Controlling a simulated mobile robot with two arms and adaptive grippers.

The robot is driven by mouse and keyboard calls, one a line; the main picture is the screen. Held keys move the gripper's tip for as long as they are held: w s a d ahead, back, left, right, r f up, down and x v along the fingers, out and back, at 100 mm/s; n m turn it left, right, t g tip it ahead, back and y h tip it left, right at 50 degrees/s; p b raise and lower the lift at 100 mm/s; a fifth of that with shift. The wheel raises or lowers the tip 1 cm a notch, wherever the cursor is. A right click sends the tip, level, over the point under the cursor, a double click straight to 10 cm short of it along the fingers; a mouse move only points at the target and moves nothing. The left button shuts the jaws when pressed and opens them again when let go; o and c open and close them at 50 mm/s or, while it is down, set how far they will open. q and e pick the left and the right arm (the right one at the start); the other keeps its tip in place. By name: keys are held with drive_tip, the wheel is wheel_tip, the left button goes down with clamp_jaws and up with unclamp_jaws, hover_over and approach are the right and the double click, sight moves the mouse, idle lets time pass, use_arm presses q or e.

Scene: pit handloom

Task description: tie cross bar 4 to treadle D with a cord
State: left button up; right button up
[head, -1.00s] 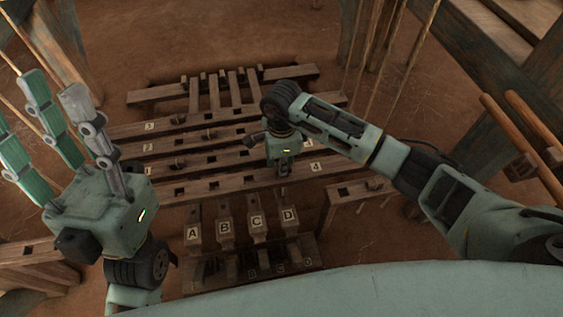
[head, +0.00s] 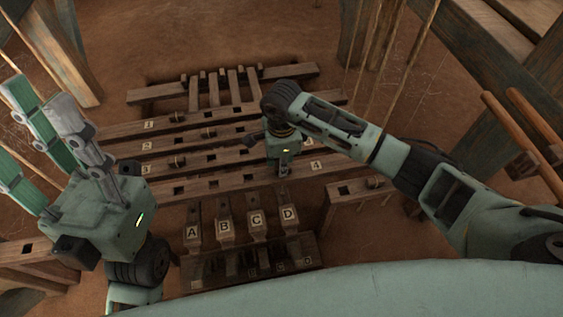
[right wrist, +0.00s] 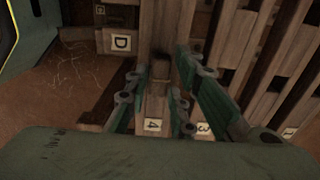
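Cross bar 4 (head: 215,183), a wooden beam with square holes and a "4" plate, is the nearest long bar in the head view. Treadle D (head: 289,216) is the rightmost lettered wooden treadle below it. My right gripper (head: 283,170) is over bar 4, left of its plate. In the right wrist view, my right gripper's fingers (right wrist: 163,88) are apart on either side of bar 4 (right wrist: 153,108), by a hole; the D plate of treadle D (right wrist: 121,43) is beyond. I cannot make out a cord there. My left gripper (head: 38,118) is raised at the left, fingers apart, apparently empty.
Cross bars 1 (head: 149,125), 2 (head: 146,146) and 3 (head: 146,169) lie behind bar 4, some with small dark wrappings. Treadles A (head: 193,233), B (head: 225,225) and C (head: 257,219) stand left of D. Hanging ropes and wooden posts flank the pit.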

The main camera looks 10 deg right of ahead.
drive_tip(key=o, duration=0.3)
wheel_tip(320, 180, up, 12)
idle(0.6)
